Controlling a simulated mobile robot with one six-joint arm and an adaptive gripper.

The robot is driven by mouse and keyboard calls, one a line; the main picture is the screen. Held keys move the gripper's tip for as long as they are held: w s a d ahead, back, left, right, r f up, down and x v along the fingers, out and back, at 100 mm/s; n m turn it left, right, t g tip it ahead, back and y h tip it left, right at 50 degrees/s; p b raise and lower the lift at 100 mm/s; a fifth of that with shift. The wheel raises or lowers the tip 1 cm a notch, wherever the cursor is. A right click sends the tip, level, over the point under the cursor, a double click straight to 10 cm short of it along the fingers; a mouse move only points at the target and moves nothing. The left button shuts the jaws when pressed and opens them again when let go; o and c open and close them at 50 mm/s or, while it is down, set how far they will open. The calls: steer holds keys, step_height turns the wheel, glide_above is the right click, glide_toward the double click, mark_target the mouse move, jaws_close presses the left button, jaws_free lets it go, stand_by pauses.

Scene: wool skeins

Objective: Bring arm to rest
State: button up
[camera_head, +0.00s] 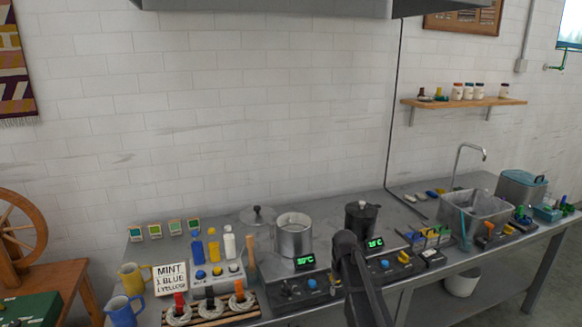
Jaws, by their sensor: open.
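A dark link of my arm (358,280) rises from the bottom edge, right of the middle, in front of the bench. Its rounded upper end stands before the stretch between the steel pot (294,236) and the black pot (361,219). My gripper does not show in this view. No wool is seen held by the arm. The arm link hides part of the bench and the controls behind it.
The steel bench (405,218) carries dye bottles (213,246), a sign (170,277), skeins on a wooden rack (209,305), mugs (126,310), and a sink (475,213). A wall shelf (465,102) holds jars. A spinning wheel (22,240) stands at left. A hood (270,6) hangs above.

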steer(key=s+r+m+p, duration=0.2)
steer(key=s, duration=1.9)
steer(key=shift+d+r+m, duration=0.15)
steer(key=shift+r+m, duration=0.05)
steer(key=shift+m, duration=0.1)
steer(key=shift+w, duration=0.1)
